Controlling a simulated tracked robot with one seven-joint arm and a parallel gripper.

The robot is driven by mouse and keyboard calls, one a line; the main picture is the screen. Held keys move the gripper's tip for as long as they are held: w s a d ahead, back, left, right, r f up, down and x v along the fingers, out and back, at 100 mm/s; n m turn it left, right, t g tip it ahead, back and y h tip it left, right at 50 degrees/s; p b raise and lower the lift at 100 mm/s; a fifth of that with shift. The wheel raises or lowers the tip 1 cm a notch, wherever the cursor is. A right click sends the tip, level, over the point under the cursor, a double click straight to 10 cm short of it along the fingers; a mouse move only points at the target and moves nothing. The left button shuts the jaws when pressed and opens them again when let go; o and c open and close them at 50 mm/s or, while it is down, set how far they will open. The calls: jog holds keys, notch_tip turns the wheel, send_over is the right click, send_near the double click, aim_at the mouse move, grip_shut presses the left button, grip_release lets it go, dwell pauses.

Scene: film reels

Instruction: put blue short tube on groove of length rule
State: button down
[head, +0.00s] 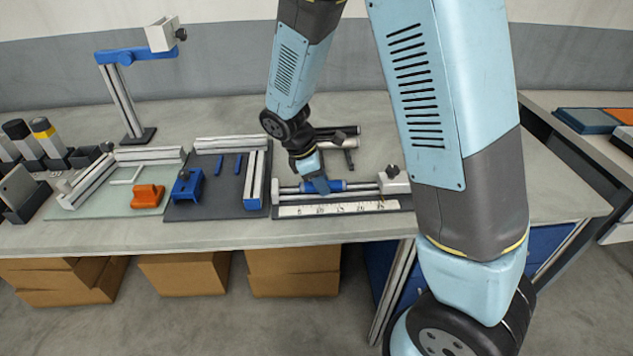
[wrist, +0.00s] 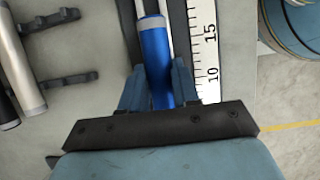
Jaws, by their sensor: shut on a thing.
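The blue short tube (wrist: 155,55) has a grey band and end and lies between my fingers in the wrist view. My gripper (wrist: 159,86) is shut on it, one finger at each side. In the head view my gripper (head: 321,185) is low over the length rule (head: 335,208), and the blue tube (head: 337,186) shows beside it. The rule has a white scale (wrist: 203,45), right of the tube and roughly parallel to it in the wrist view. Pale rails of the groove (wrist: 166,10) run along the tube. I cannot tell whether the tube touches the groove.
A clamp block with a dark knob (head: 393,180) stands at the rule's right end. Dark brackets (head: 347,157) and tubes lie behind. To the left are a dark mat (head: 218,205) with blue parts and a glass plate with an orange block (head: 147,196). The bench front is clear.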

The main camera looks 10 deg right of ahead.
jog(key=shift+s+d+f, duration=0.1)
jog(key=shift+s+f, duration=0.3)
jog(key=shift+f, duration=0.15)
jog(key=c, duration=0.8)
grip_release()
jog(key=shift+w+a+r, duration=0.2)
jog(key=shift+a+r, duration=0.05)
jog(key=shift+r, duration=0.25)
jog(key=v, duration=1.2)
jog(key=shift+w+r, duration=0.15)
jog(key=shift+w, duration=0.1)
